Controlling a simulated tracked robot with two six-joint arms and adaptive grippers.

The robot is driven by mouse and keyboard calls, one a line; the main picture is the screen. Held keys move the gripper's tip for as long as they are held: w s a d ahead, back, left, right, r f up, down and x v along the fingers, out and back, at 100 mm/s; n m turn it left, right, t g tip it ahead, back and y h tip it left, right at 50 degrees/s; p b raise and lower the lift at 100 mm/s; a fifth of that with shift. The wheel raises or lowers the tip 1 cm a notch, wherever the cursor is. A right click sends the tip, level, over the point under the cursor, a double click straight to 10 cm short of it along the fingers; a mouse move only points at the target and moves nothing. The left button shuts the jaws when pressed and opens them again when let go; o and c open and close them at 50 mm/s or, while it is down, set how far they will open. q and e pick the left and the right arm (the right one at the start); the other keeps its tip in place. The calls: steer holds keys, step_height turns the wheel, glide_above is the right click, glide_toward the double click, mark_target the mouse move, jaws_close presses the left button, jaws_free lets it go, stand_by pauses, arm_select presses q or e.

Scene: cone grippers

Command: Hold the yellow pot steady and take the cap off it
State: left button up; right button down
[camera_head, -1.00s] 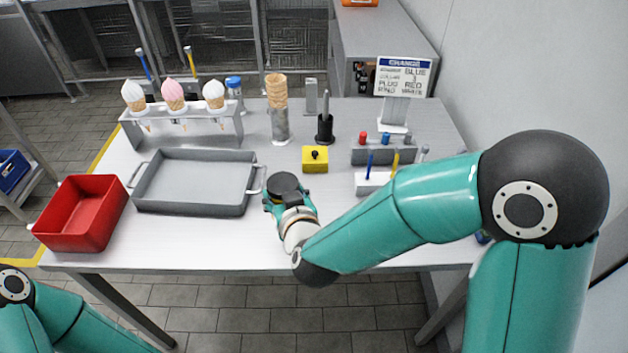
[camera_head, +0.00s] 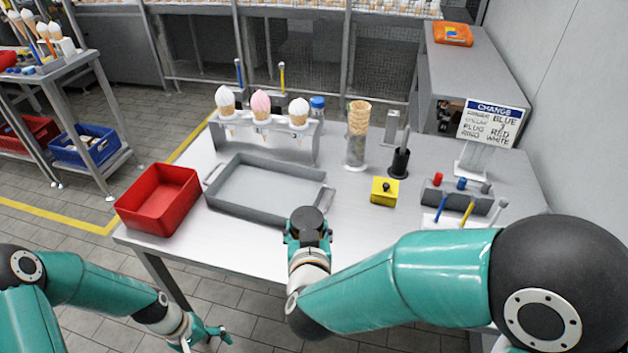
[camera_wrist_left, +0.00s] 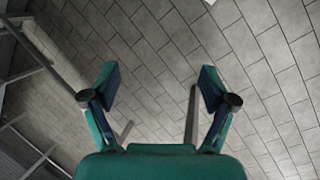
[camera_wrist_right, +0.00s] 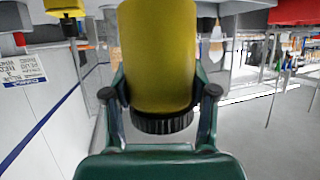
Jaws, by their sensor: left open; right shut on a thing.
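The yellow pot (camera_wrist_right: 158,50) fills the middle of the right wrist view, between the two fingers of my right gripper (camera_head: 307,232), which is shut on it. Its black ribbed cap (camera_wrist_right: 163,124) is on it. In the head view the round black cap (camera_head: 308,220) faces up, and the pot's yellow body is hidden by my gripper. The pot is near the table's front edge, in front of the grey tray's right end. My left gripper (camera_head: 208,336) is low at the front left, off the table. It is open and empty over the floor in the left wrist view (camera_wrist_left: 158,78).
A red bin (camera_head: 158,205) stands at the table's front left corner, beside the grey tray (camera_head: 240,214). Behind are a cone rack (camera_head: 270,140) and a tube of cones (camera_head: 356,150). A yellow block (camera_head: 384,192) and peg holders stand right. The table's front strip is mostly clear.

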arm_select(q)
steer(key=w+a+r+m+g, duration=0.1)
steer(key=w+a+r+m, duration=0.1)
steer(key=w+a+r, duration=0.55)
steer(key=w+d+r+m+y, duration=0.2)
steer(key=w+r+m, duration=0.2)
steer(key=r+m, duration=0.15)
step_height(320, 180, up, 29)
steer(key=m+t+y, duration=0.2)
steer(key=m, duration=2.7)
glide_above(313, 217)
steer(key=shift+w+f+n, duration=0.1)
steer(key=shift+n, duration=0.15)
steer(key=shift+f, duration=3.9)
